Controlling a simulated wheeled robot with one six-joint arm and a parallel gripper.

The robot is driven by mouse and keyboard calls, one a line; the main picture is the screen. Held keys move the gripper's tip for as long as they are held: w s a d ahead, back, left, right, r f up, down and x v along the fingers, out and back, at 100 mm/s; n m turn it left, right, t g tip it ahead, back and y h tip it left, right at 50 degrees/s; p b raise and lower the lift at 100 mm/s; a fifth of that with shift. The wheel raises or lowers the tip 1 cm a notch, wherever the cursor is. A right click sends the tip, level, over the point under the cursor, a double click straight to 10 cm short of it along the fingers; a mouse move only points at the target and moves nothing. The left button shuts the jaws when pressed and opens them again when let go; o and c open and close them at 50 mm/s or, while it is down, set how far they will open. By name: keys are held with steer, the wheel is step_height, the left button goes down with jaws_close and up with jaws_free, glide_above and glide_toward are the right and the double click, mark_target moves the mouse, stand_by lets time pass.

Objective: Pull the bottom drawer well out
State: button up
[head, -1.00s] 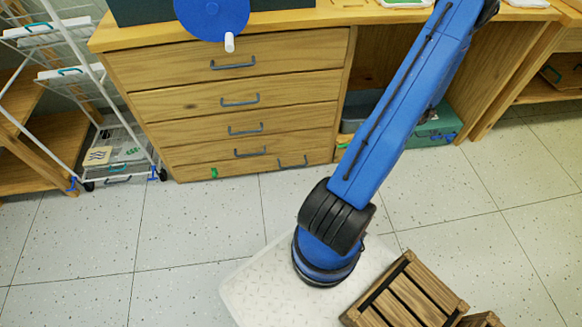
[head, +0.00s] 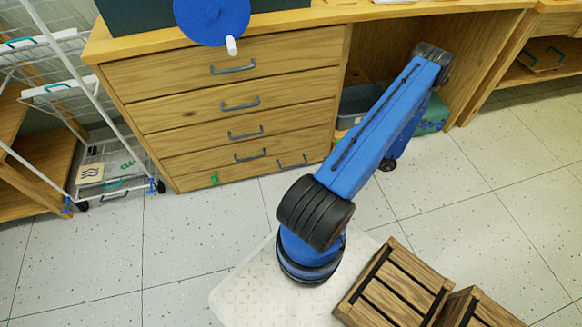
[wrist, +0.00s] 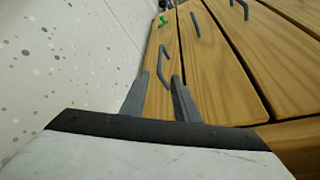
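The wooden drawer cabinet (head: 221,87) stands at the back. Its bottom drawer (head: 240,171) is closed and carries a grey bar handle (head: 292,162) right of centre and a small green piece (head: 214,180) at its left. In the wrist view the bottom drawer is the leftmost wooden strip (wrist: 167,42), with its handle (wrist: 163,64) ahead of my fingers. My gripper (wrist: 160,88) is open, its two grey fingers apart on either side of the line to the handle. The handle looks beyond the fingertips; no contact shows. In the head view my gripper is hidden.
Wooden crates (head: 392,285) stand on the floor at the lower right, close to my base. A white wire cart (head: 108,165) stands left of the cabinet. A grey bin (head: 358,104) sits under the desk. The floor (head: 185,235) before the drawers is clear.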

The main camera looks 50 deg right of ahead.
mark_target(295, 166)
steer(key=x, duration=1.7)
steer(key=shift+f, duration=0.1)
jaws_close()
